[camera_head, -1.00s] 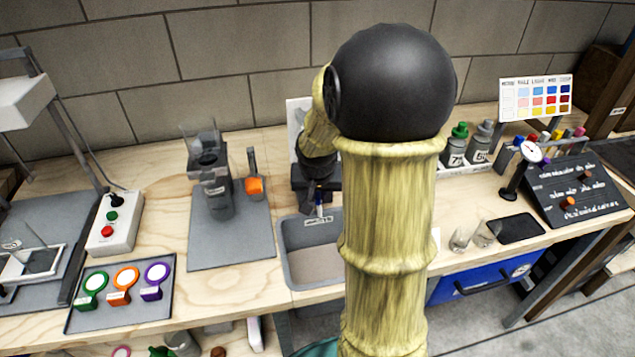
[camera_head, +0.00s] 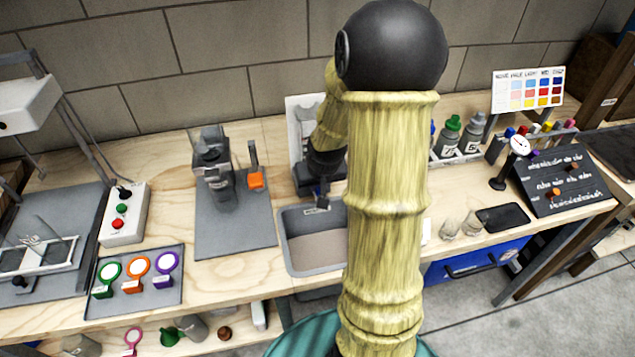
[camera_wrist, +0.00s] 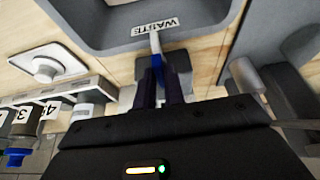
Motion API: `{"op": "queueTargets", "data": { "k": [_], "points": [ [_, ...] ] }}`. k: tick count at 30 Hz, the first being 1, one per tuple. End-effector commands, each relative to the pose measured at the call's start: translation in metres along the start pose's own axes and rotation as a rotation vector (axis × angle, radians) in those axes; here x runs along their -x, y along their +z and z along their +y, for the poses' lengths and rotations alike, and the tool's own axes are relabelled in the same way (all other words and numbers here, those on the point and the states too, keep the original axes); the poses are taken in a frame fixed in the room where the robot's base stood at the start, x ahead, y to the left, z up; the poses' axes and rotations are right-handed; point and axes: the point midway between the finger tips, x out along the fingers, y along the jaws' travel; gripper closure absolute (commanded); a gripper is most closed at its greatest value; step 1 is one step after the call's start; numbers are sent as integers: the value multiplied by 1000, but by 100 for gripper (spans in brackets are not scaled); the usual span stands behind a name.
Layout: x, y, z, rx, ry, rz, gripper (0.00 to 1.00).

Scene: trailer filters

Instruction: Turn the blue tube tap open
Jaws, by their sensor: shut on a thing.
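The blue tube tap (camera_wrist: 157,63) shows in the wrist view between the two dark fingers of my gripper (camera_wrist: 158,75). My gripper is shut on it. A pale tube end (camera_wrist: 154,42) sticks out past the fingers toward the grey waste basin (camera_wrist: 190,38). The fingers hide much of the tap, so I cannot tell how far it is turned. In the head view my gripper (camera_head: 322,188) is low at the back edge of the waste basin (camera_head: 290,250). My own arm covers the basin's right side.
Numbered bottles (camera_wrist: 45,112), one with a blue cap (camera_wrist: 15,158), stand in a rack near the gripper.

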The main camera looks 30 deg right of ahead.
Motion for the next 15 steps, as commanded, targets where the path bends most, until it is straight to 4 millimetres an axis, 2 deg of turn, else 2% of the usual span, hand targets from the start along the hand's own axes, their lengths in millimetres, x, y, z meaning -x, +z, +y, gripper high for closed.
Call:
{"op": "queueTargets", "data": {
  "k": [1,2,4,5,15],
  "points": [
    [0,-1,0,3,0,4,100],
    [0,-1,0,3,0,4,83],
    [0,-1,0,2,0,4,70],
    [0,-1,0,2,0,3,67],
    [3,-1,0,0,0,2,67]
  ]
}}
